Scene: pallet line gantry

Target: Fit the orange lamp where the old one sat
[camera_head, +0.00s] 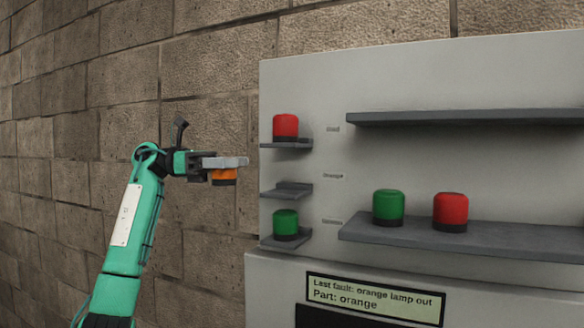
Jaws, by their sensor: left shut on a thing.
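My left gripper (240,162) is shut on the orange lamp (224,175), which hangs below its fingers in the air, left of the cabinet. A small middle ledge (288,189) on the cabinet's left side is empty, with a label (333,176) beside it that seems to read orange. The gripper is a little higher than this ledge and to its left in the picture. A red lamp (286,126) sits on the small ledge above, and a green lamp (286,223) sits on the one below. My right gripper is not in view.
A long lower shelf (480,238) holds a green lamp (388,206) and a red lamp (450,209). The long upper shelf (460,117) is empty. A display (374,298) reads "Last fault: orange lamp out, Part: orange". A block wall (60,130) stands behind and left.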

